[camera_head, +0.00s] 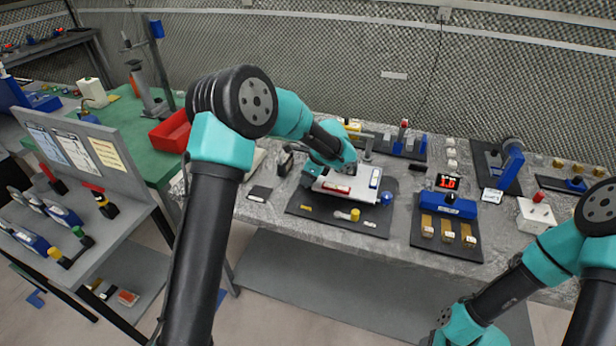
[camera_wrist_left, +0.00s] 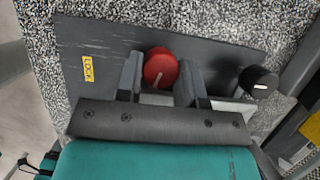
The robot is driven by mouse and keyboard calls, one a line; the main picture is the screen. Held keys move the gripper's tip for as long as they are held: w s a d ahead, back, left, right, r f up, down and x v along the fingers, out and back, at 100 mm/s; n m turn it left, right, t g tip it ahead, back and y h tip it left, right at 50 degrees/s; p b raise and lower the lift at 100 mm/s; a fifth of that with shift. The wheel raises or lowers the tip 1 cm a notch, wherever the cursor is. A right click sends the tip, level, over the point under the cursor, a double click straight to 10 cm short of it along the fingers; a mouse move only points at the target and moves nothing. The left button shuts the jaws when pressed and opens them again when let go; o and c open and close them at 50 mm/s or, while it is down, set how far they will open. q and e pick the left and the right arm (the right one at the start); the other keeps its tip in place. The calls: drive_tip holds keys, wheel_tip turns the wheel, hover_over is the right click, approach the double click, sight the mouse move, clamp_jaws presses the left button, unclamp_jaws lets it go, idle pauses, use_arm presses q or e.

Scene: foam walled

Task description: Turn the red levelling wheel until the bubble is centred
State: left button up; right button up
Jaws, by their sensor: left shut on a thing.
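The red levelling wheel (camera_wrist_left: 160,68) sits between the two fingers of my left gripper (camera_wrist_left: 159,80) in the left wrist view. A red-marked strip and a blue-marked strip lie on the plate. The bubble is too small to make out. My right arm comes in at the lower right; its gripper is not visible.
A black knob (camera_wrist_left: 262,82) and a yellow LOCK label (camera_wrist_left: 88,68) flank the wheel. A blue knob (camera_head: 386,198) and yellow knob (camera_head: 355,214) stand by the plate. A red bin (camera_head: 170,132) is at left.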

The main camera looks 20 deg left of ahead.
use_arm(q)
drive_tip(key=o, duration=0.9)
drive_tip(key=v, duration=1.7)
drive_tip(key=shift+d+r, duration=0.15)
